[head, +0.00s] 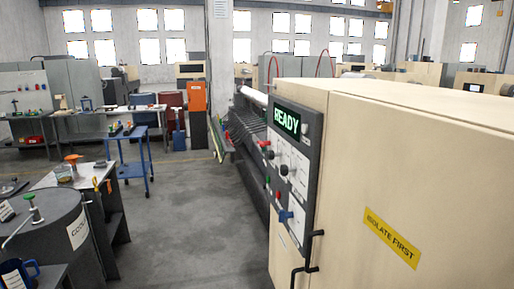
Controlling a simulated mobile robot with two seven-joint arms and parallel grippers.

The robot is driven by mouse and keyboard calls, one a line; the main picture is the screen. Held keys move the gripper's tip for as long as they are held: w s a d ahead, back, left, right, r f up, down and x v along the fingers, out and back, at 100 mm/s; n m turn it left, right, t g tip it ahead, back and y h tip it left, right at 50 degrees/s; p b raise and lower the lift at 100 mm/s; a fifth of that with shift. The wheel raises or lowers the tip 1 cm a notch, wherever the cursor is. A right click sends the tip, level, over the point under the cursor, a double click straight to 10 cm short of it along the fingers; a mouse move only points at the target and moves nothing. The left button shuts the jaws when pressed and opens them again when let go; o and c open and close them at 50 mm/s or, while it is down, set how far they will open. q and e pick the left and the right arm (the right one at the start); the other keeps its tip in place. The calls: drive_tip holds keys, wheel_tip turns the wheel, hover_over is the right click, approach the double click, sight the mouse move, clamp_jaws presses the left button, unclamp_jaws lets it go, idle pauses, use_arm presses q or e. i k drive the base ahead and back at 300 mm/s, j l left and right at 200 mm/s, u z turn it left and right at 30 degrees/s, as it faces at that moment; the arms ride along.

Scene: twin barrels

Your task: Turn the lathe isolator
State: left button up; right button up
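A large cream lathe cabinet (400,160) fills the right side of the head view. Its dark control panel (311,130) faces left, with a green display (286,119) reading "READY". Below the display are dark rotary knobs (284,169), red buttons (265,143), a green button (267,180) and a blue part (286,216) low on the panel. I cannot tell which of these is the isolator. A yellow label (391,238) on the cabinet door reads "ISOLATE FIRST". Neither of my grippers is in view.
A black door handle (308,256) sticks out at the cabinet's lower edge. A grey barrel (50,240) and a small table (80,178) stand at left. A blue trolley (133,150) stands farther back. Grey floor (190,220) between them and the cabinet is clear.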

sight(262, 143)
drive_tip(key=i+j, duration=0.2)
drive_tip(key=j, duration=0.15)
drive_tip(key=i+j+u, duration=0.1)
drive_tip(key=j, duration=0.3)
drive_tip(key=i+j, duration=0.25)
drive_tip(key=i+j+u, duration=0.1)
drive_tip(key=j, duration=0.35)
drive_tip(key=i, duration=0.1)
